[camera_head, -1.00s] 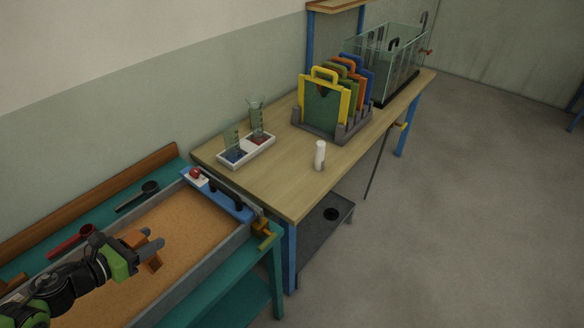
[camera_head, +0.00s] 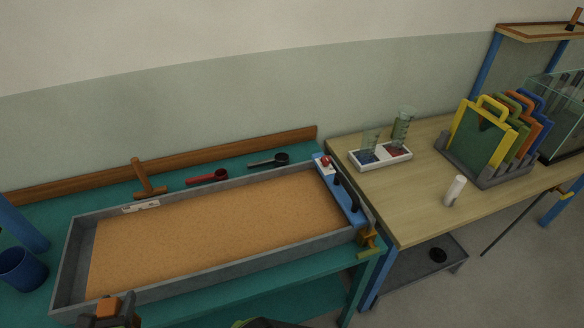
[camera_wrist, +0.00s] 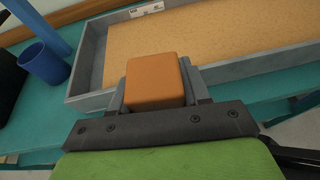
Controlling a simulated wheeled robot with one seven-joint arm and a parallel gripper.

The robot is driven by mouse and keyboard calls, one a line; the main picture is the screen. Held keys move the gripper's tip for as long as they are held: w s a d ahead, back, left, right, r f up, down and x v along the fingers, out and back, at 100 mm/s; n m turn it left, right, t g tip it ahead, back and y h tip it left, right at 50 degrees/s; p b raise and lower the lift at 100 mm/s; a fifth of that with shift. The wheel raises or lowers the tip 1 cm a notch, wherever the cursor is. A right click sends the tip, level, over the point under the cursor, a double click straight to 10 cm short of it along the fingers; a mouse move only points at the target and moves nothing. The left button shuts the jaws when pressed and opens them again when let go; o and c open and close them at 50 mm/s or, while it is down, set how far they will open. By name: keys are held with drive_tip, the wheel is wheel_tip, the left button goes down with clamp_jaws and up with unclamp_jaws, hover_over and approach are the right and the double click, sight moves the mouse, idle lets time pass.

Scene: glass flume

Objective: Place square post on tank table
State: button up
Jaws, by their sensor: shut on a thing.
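The square post, an orange-brown block (camera_wrist: 153,82), is held between the two grey fingers of my gripper (camera_wrist: 160,98) in the wrist view. Its top end faces the camera; its lower part is hidden. In the head view the post (camera_head: 107,306) shows at the bottom left, in my gripper (camera_head: 112,314), by the near wall of the sand tray. The wooden table (camera_head: 408,220) with the glass tank (camera_head: 566,110) on it stands at the right, well away from my gripper. The tank is cut off by the picture's edge.
The grey-walled sand tray (camera_head: 245,274) lies on a teal bench (camera_head: 120,192). A blue cup (camera_head: 22,270) stands left of it. On the wooden table are a white tray (camera_head: 382,163), a white cylinder (camera_head: 454,191) and a rack of coloured panels (camera_head: 486,174). The table's near left part is clear.

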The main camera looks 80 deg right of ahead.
drive_tip(key=w+a+f+n+t+y, duration=0.1)
drive_tip(key=w+a+n+t, duration=0.1)
drive_tip(key=w+a, duration=0.2)
drive_tip(key=shift+a+n+t+y, duration=0.3)
drive_tip(key=shift+a+n, duration=0.1)
drive_tip(key=shift+a, duration=0.15)
drive_tip(key=shift+w+a+r, duration=0.1)
drive_tip(key=shift+w+r, duration=0.05)
